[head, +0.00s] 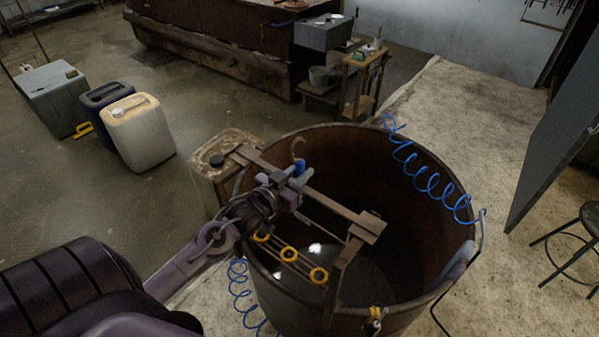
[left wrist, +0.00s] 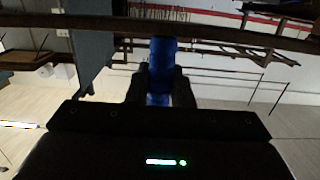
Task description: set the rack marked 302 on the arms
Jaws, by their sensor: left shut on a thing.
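The blue grip also shows between the fingers in the left wrist view (left wrist: 162,70). A brown bar (head: 335,208) runs across the vat beside the gripper. I cannot read a 302 mark. I cannot tell whether the bar rests on the supports or hangs from the grip. My right gripper is out of view.
The vat (head: 275,275) has blue coiled hoses (head: 430,175) at its rim. A square can (head: 220,160) stands at its left, with a cream jug (head: 137,130) farther left. A stool (head: 590,220) and dark panel (head: 550,150) stand at right.

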